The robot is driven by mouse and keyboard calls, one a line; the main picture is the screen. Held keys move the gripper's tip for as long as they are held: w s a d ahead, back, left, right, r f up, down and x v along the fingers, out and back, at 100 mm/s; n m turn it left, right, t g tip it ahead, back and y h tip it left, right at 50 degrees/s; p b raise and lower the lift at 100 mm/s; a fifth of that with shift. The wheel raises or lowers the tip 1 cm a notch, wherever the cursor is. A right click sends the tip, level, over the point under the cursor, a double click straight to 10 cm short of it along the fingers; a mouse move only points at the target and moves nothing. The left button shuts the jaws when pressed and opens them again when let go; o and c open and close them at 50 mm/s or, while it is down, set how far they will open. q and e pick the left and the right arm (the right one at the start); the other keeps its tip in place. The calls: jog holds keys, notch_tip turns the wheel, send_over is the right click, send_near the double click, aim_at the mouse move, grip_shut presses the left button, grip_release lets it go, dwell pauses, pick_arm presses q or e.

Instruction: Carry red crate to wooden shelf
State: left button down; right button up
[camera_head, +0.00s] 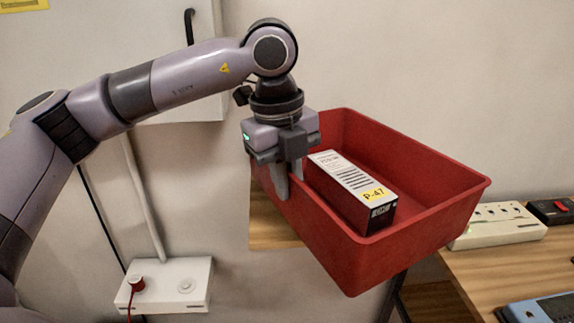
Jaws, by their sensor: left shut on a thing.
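The red crate (446,217) is in the middle right of the head view, its near end toward me. A white box with a yellow P-47 label (353,187) lies inside it. My left gripper (285,185) is shut on the crate's left wall, with its fingers pointing down over the rim. The crate overlaps the wooden surface behind it in the picture; I cannot tell whether it touches that surface. My right gripper is not in view. I cannot make out for certain which wooden surface is the shelf.
A wooden surface (272,228) shows behind the crate at left. A wooden top (530,265) at right holds a white power strip (500,226), a black device with a red part (553,210) and a blue device (540,308). A white wall box (167,284) with a red plug is low at left.

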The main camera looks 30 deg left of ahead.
pick_arm(q)
jog(key=shift+w+f, duration=0.1)
jog(key=shift+f, duration=1.15)
jog(key=c, duration=1.2)
grip_release()
jog(key=shift+f, duration=0.2)
notch_tip(320, 180, up, 12)
jog(key=s, duration=0.1)
jog(key=shift+s+a, duration=0.25)
jog(key=shift+a, duration=0.1)
